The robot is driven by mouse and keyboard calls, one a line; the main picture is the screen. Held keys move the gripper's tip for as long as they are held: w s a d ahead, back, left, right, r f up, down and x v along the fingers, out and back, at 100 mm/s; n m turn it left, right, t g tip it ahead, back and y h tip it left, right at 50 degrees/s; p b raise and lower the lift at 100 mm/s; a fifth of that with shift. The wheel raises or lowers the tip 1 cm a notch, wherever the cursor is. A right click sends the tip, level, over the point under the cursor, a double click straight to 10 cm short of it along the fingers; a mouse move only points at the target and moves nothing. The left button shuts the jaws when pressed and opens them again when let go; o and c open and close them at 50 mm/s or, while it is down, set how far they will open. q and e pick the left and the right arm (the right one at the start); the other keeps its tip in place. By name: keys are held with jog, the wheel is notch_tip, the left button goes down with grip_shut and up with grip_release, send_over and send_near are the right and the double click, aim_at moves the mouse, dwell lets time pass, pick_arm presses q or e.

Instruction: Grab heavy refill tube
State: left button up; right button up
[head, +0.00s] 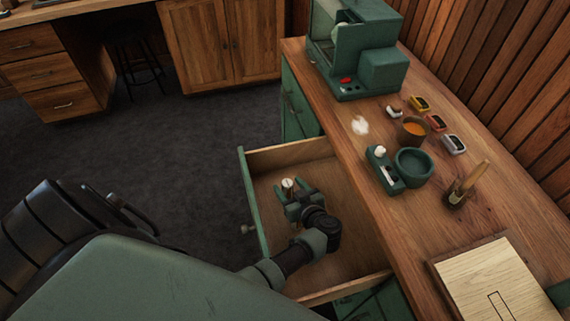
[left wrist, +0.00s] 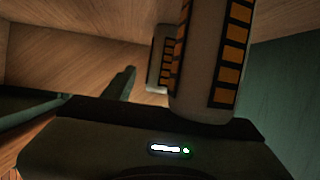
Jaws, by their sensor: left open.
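My left gripper (head: 294,197) is inside the open drawer, with its jaws open. A pale tube (head: 288,184) shows its end at the fingertips in the head view; I cannot tell whether the fingers touch it. In the left wrist view, a large pale tube with orange and black blocks (left wrist: 197,70) stands close in front of the gripper. A second, similar tube (left wrist: 157,60) is farther back, partly hidden by the first. One dark finger (left wrist: 123,90) shows left of both tubes; the other finger is not clear. I cannot tell which tube is heavier. My right gripper is not in view.
The wooden drawer (head: 350,250) has a green front (head: 254,210) and walls close around the gripper. The counter (head: 350,150) overhangs on the right, with a green machine (head: 375,70), a green bowl (head: 413,168), a brush (head: 465,185) and small tins. Dark floor lies left.

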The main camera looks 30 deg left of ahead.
pick_arm(q)
jog(key=shift+s+d+r, duration=0.1)
jog(key=shift+s+d, duration=0.15)
jog(key=shift+d, duration=0.05)
jog(key=c, duration=0.6)
jog(key=shift+d, duration=0.1)
jog(key=c, duration=0.6)
grip_shut()
